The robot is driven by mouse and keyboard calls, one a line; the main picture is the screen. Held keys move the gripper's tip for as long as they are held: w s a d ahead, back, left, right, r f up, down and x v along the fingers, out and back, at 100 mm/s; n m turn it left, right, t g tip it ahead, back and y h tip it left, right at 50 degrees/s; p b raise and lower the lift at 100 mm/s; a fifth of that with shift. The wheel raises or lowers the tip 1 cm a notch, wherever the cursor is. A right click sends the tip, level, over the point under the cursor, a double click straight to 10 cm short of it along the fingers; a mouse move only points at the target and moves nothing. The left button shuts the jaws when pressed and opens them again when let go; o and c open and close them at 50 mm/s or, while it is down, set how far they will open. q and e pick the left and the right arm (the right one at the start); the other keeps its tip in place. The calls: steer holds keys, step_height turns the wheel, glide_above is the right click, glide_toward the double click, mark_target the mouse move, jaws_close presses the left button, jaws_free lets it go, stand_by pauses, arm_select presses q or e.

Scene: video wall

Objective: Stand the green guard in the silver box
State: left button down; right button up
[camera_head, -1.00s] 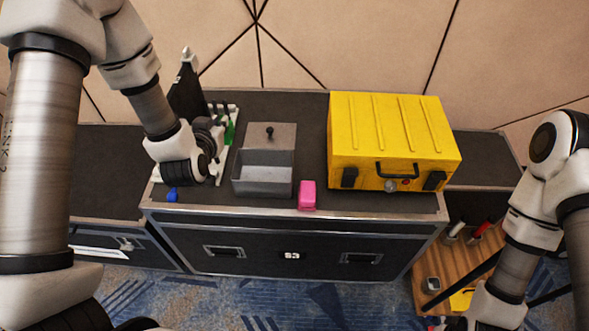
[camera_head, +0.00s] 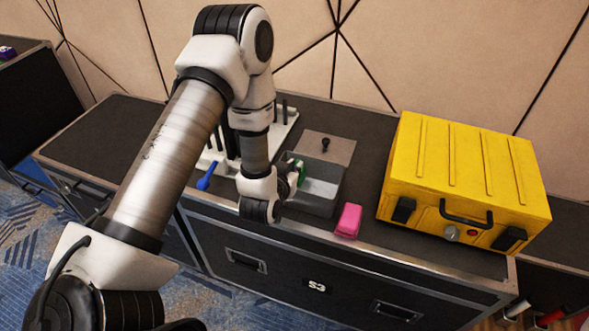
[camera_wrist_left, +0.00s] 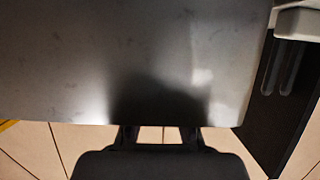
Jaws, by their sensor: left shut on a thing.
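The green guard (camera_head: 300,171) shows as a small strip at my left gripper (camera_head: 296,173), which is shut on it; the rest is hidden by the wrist. The gripper is at the left end of the open silver box (camera_head: 318,189). I cannot tell whether the guard is inside the box or above it. The box's flat grey top with a black knob (camera_head: 325,146) lies behind the opening. In the left wrist view a large grey surface fills the top, and the guard cannot be made out. My right gripper is out of view.
A pink block (camera_head: 348,220) is right of the box near the front edge. A large yellow case (camera_head: 460,180) stands further right.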

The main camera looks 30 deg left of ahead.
arm_select(q)
steer(key=shift+w+f, duration=0.1)
steer(key=shift+f, duration=0.05)
steer(key=shift+f, duration=0.2)
steer(key=c, duration=1.2)
jaws_free()
